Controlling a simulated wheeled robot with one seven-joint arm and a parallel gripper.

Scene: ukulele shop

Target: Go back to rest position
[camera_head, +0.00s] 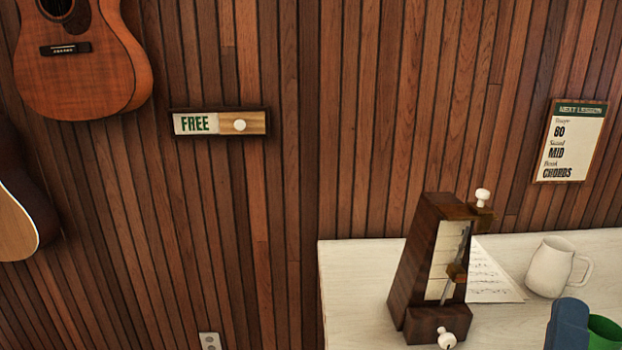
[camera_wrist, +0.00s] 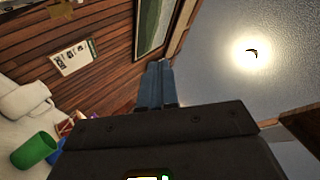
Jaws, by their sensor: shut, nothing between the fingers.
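My gripper (camera_wrist: 160,68) shows in the wrist view as two blue fingers side by side, shut with nothing between them. They stand out past the dark gripper body and are clear of the table things. The background behind them is the wood wall and a framed green picture.
Guitars (camera_head: 85,75), a FREE sign (camera_head: 195,123) and a lesson board (camera_head: 570,140) hang on the wall.

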